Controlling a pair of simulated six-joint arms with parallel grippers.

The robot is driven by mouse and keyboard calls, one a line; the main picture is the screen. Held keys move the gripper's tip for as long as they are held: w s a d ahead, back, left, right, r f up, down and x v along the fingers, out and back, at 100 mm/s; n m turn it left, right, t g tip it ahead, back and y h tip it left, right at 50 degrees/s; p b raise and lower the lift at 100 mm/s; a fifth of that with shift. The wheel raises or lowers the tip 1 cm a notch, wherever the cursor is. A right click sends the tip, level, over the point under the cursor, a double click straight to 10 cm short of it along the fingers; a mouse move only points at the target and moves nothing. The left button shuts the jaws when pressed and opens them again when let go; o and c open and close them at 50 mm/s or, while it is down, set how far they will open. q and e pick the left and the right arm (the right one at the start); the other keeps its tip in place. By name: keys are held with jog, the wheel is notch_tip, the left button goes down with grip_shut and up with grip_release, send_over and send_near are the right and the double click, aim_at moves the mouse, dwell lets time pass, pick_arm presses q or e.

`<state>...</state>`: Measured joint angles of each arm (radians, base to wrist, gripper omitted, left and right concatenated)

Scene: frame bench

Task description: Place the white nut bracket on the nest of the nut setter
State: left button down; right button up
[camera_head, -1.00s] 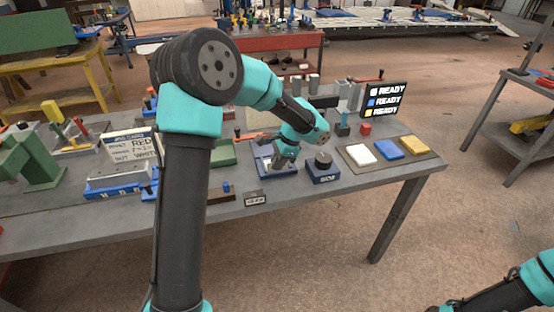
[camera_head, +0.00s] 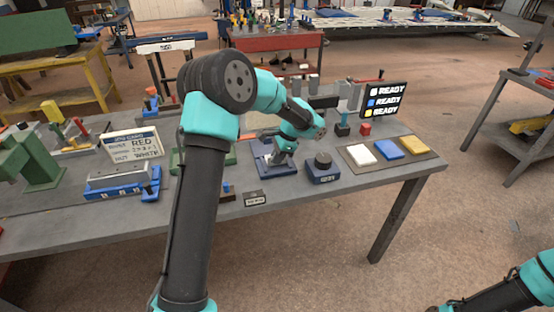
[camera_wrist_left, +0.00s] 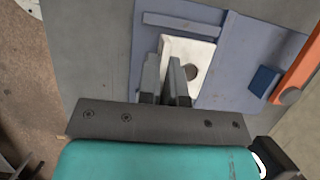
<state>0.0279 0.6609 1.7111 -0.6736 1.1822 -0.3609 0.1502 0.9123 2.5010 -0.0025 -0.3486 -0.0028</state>
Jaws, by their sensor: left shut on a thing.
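The white nut bracket (camera_wrist_left: 203,52) is a pale plate with a round hole, seen in the left wrist view over a blue-grey fixture plate (camera_wrist_left: 232,75). My left gripper (camera_wrist_left: 164,72) is shut on the bracket near its left edge. In the head view my left gripper (camera_head: 279,157) is low over the blue fixture (camera_head: 277,172), and mostly hides the bracket. I cannot tell whether the bracket touches the fixture. My right gripper is out of view; only part of that arm shows at the bottom right.
A dark blue block with a black knob (camera_head: 322,168) stands close to the right of the fixture. A mat carries white (camera_head: 361,154), blue (camera_head: 388,148) and yellow (camera_head: 413,145) pads. A READY screen (camera_head: 384,100) and a job card (camera_head: 131,145) stand on the bench. An orange bar (camera_wrist_left: 301,68) lies beside the fixture.

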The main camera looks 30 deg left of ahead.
pick_arm(q)
jog(key=shift+f, duration=0.45)
jog(key=shift+f, duration=0.15)
jog(key=c, duration=1.3)
grip_release()
jog(key=v, duration=1.2)
